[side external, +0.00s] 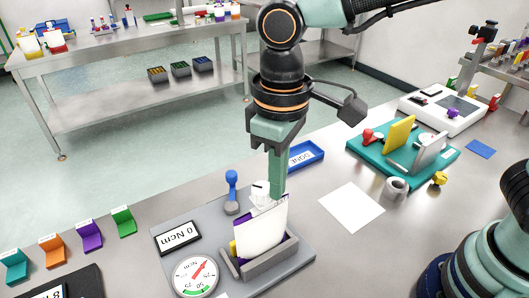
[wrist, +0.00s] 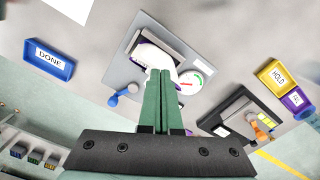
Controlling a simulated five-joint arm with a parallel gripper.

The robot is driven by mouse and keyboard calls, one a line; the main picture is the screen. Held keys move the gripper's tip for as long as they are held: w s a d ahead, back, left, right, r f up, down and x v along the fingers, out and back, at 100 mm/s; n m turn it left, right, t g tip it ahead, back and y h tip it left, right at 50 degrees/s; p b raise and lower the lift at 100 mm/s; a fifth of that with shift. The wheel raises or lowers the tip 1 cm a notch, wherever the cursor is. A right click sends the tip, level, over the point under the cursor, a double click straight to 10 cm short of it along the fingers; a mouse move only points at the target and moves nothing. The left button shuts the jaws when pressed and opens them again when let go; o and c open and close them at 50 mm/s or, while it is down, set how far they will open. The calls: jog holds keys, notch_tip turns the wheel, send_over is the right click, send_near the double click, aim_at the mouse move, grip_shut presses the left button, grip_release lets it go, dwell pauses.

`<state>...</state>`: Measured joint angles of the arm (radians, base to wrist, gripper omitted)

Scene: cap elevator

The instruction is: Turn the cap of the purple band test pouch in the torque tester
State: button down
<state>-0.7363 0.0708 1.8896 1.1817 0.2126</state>
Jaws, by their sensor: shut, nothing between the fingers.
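The torque tester (side external: 297,258) is a grey base with a dial gauge (side external: 195,275), a 0 Ncm display (side external: 178,238) and a blue lever (side external: 231,190). A white pouch (side external: 260,235) with purple edges stands upright in its grey holder. A small white part (side external: 259,188) shows at the pouch's top; I cannot tell whether it is the cap. My gripper (side external: 278,194) points down at the pouch's top, its fingers together with nothing held. In the wrist view the closed fingers (wrist: 161,75) overlap the pouch (wrist: 147,55) and hide part of it; contact is unclear.
A blue DONE tray (side external: 306,156) lies behind the tester, with a white sheet (side external: 351,208) to its right. A teal tray (side external: 405,160) holds yellow and white upright pieces. Coloured holders (side external: 89,235) line the left edge. Yellow HOLD and purple bins (wrist: 277,74) show in the wrist view.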

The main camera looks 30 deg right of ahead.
notch_tip(320, 180, up, 5)
jog(key=shift+r, duration=0.1)
dwell(0.3)
notch_tip(320, 180, down, 6)
jog(key=shift+d, duration=0.3)
dwell(0.7)
jog(key=shift+w+a, duration=0.35)
jog(key=shift+w, duration=0.05)
dwell(1.2)
jog(key=shift+a, duration=0.1)
dwell(0.4)
jog(key=shift+s, duration=0.1)
